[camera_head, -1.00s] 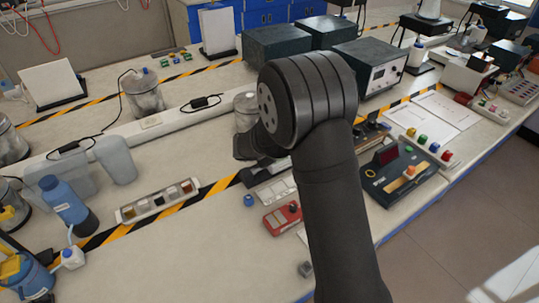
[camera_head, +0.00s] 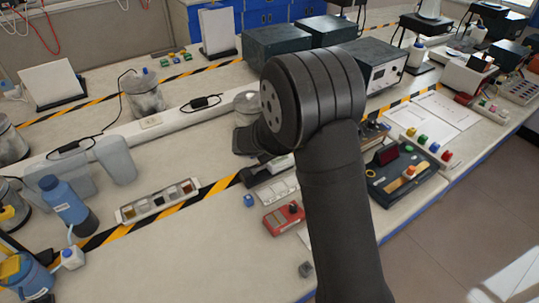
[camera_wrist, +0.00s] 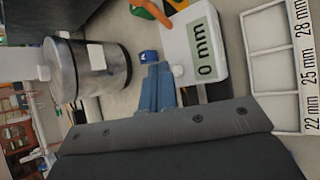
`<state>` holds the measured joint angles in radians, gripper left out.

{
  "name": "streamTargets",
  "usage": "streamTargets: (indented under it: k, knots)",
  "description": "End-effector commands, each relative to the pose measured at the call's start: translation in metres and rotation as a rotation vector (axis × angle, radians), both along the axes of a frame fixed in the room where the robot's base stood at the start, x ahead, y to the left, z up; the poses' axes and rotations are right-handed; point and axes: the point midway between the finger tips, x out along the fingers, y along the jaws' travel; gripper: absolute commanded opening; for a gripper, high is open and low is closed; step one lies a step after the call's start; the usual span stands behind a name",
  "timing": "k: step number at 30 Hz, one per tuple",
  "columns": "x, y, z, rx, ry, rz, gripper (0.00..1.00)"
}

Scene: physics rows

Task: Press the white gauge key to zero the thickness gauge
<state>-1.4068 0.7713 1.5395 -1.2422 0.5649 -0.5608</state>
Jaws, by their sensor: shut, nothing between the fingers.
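The thickness gauge (camera_wrist: 190,42) is a white unit at the top centre of the wrist view, with a grey-green display (camera_wrist: 207,61) reading "0 mm". A small white round key (camera_wrist: 178,71) shows on its edge beside the display. My gripper (camera_wrist: 156,70) is shut and empty, its blue-grey fingers just left of the key in the picture. I cannot tell whether a fingertip touches it. In the head view my arm hides the fingers and most of the gauge. A small white patch (camera_head: 281,163) beside the arm may be part of it.
A white tray (camera_wrist: 247,60) marked 22, 25 and 28 mm is at the right. A red box (camera_head: 283,218) sits near the arm in the head view.

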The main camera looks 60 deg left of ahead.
Motion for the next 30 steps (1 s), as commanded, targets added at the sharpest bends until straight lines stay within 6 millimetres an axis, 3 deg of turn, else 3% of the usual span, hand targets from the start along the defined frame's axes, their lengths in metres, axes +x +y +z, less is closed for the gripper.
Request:
streamTargets:
  k: [13,30]
  knots:
    - [0.000,0.000,0.043,0.002,-0.002,0.001,0.00]
    - [0.000,0.000,0.047,0.001,0.000,0.001,0.00]
